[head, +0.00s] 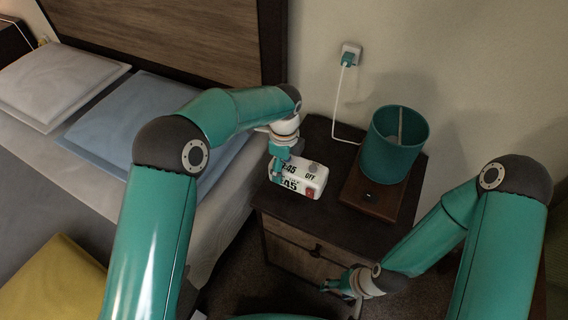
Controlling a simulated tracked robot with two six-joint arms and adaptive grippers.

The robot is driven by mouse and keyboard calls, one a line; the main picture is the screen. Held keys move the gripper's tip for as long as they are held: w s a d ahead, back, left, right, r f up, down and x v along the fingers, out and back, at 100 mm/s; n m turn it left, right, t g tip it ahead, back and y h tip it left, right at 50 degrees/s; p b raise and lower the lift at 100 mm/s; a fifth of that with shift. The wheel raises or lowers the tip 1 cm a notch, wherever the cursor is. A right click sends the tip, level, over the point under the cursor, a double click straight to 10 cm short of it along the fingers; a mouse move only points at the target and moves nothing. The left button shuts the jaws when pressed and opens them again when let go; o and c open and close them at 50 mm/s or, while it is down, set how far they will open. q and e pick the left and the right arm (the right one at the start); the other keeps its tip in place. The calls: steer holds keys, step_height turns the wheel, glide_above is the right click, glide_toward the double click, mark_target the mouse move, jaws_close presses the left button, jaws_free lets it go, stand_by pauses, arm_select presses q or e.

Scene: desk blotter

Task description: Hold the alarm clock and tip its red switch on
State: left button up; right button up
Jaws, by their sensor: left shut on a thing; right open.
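The white alarm clock (314,181) stands on the dark nightstand, with dark digits on its front and "OFF" lettering near its top. Its small red switch (310,192) is on the front at the lower right; which way it is tipped is too small to tell. A round grey knob sits on top of the clock. My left gripper (277,168) is shut on the clock's left end and covers part of it. My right gripper (340,287) is open and empty, low in front of the nightstand drawers, apart from the clock.
The nightstand (275,205) carries a teal lamp (392,150) on a brown wooden base (365,200), close to the clock's right. A white cord runs up to a wall socket (350,55). The bed with pillows (125,120) lies to the left.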

arm_select(q)
steer(key=shift+f+b, duration=1.2)
steer(key=shift+f, duration=1.05)
arm_select(e)
steer(key=shift+f, duration=1.25)
arm_select(q)
steer(key=shift+f, duration=0.1)
